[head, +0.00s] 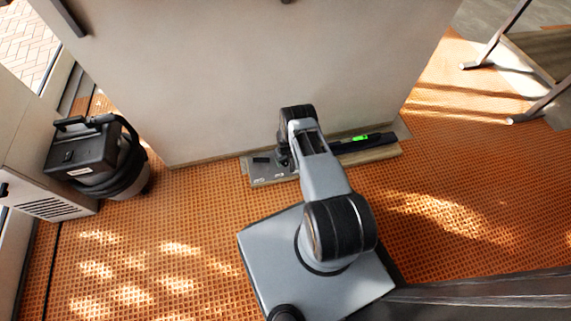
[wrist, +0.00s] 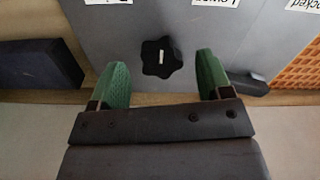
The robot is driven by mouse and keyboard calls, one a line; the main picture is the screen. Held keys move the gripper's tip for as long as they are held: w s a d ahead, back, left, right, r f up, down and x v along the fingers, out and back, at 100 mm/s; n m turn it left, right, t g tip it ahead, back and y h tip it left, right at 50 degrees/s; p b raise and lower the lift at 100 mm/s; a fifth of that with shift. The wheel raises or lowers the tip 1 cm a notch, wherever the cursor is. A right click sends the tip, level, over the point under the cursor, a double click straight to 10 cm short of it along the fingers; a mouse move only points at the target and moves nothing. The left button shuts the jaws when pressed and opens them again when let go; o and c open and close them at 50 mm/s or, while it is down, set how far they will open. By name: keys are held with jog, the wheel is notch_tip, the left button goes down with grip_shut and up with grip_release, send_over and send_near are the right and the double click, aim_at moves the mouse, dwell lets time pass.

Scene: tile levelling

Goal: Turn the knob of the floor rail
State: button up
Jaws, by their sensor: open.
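The floor rail (head: 270,181) lies along the foot of the pale wall in the head view, a wooden strip with a grey plate (wrist: 100,25) on it. In the wrist view a black lobed knob (wrist: 160,68) with a white mark stands on this plate. My gripper (wrist: 161,62) is open, its green fingers to the left and right of the knob with gaps on both sides. My arm hides the knob in the head view.
A black spirit level (head: 375,140) with a green vial lies on the rail's right part. A black vacuum (head: 85,160) stands at left beside a pale cabinet. Metal legs (head: 505,40) stand at upper right. The orange tiled floor (head: 180,250) in front is clear.

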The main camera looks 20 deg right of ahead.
jog(key=shift+f, duration=0.95)
